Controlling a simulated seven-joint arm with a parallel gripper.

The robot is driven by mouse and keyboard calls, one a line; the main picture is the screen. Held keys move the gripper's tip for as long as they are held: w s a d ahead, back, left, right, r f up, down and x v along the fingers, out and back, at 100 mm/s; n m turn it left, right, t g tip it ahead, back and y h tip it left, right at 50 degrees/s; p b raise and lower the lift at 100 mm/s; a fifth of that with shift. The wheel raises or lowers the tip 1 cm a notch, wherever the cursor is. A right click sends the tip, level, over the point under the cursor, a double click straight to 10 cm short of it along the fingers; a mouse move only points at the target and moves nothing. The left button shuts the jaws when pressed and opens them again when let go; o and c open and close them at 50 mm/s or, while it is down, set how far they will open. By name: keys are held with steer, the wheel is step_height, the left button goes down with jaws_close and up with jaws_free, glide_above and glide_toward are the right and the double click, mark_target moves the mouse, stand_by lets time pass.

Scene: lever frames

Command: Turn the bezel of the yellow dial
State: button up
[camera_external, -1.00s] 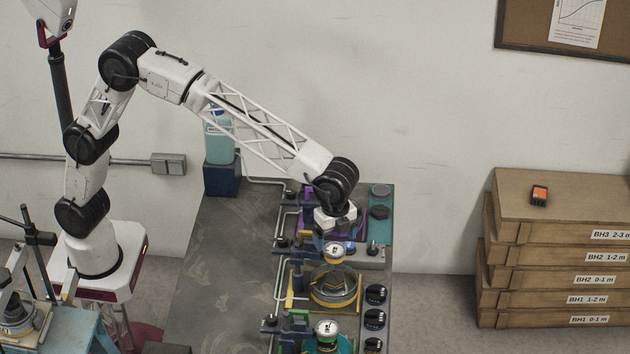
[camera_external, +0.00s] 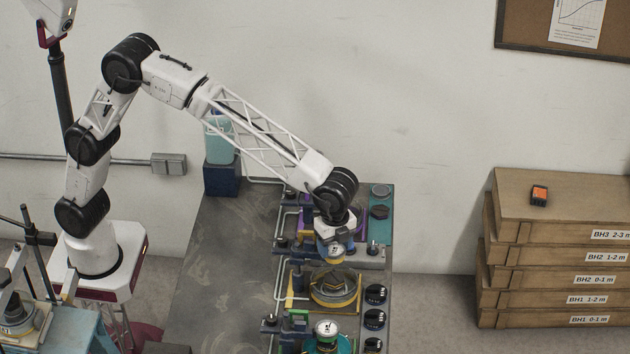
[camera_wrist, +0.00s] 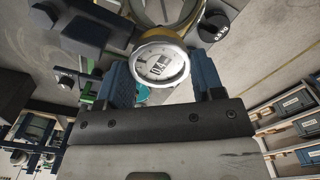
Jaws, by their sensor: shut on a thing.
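The yellow dial (camera_external: 336,252) is a small round gauge with a white face and a pale bezel on the row of fixtures. In the wrist view the dial (camera_wrist: 160,66) sits between my blue fingers, with a yellow edge showing at its far side. My gripper (camera_external: 335,240) reaches down to it from behind, and in the wrist view my gripper (camera_wrist: 162,72) is shut on the dial's bezel. The fingertips' contact with the rim is partly hidden in the external view.
A large ring-shaped fixture on a yellow base (camera_external: 335,288) stands just in front of the dial. Another round gauge (camera_external: 326,329) stands nearer the camera. Black knobs (camera_external: 375,293) line the right edge. The bench's left side (camera_external: 225,270) is clear.

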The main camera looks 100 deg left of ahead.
mark_target(335, 249)
steer(key=shift+n, duration=0.4)
steer(key=n, duration=0.8)
steer(key=shift+n, duration=0.3)
stand_by(0.5)
steer(key=o, duration=0.9)
steer(key=shift+r, duration=3.9)
